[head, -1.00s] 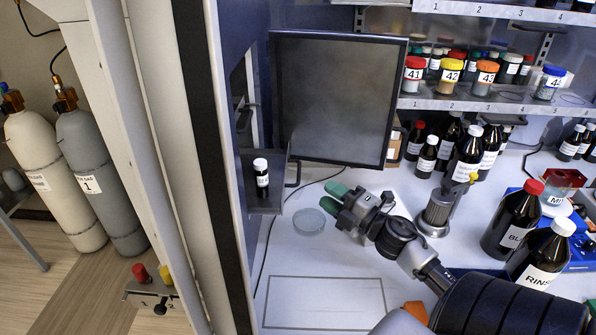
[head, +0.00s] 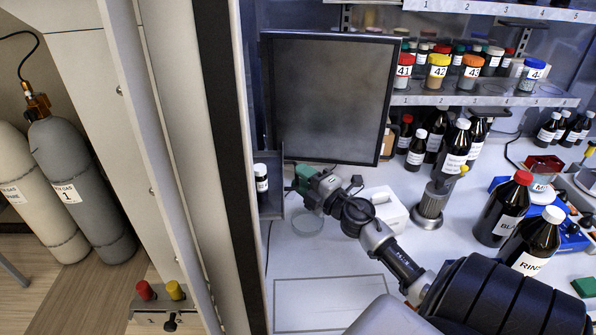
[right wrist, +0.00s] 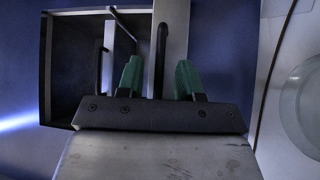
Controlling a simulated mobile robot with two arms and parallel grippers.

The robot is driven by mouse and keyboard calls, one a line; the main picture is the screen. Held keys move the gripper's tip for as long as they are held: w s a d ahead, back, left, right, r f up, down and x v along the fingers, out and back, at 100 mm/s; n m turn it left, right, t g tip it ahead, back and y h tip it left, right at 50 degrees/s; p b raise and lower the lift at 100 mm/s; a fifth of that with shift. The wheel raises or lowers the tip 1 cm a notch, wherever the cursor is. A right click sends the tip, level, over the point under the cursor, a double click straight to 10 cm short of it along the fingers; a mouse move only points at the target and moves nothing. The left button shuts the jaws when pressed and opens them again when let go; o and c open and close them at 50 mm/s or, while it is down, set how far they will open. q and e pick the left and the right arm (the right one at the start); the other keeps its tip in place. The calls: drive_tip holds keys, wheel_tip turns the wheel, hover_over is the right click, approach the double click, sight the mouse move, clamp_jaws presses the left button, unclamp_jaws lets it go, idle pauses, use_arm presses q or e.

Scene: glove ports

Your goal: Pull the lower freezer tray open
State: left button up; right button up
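A small tray (head: 270,211) with a white-capped dark bottle (head: 262,178) standing in it shows at the left wall of the work chamber in the head view. My right gripper (head: 298,180) is at its front edge. In the right wrist view the green fingers of the right gripper (right wrist: 159,78) are apart, with a dark upright handle (right wrist: 161,50) between them. I see a gap on both sides of the handle. A second dark handle (right wrist: 102,70) shows to the left at the compartment opening (right wrist: 68,65). I cannot tell upper from lower tray. My left gripper is out of view.
A dark square panel (head: 330,100) stands just behind the right gripper. A clear round dish (head: 308,223) lies below it, and a white box (head: 388,208) sits beside the wrist. Bottles (head: 502,208) crowd the right side. The front floor is clear.

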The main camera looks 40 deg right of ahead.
drive_tip(key=shift+w, duration=0.65)
drive_tip(key=shift+r, duration=0.1)
clamp_jaws()
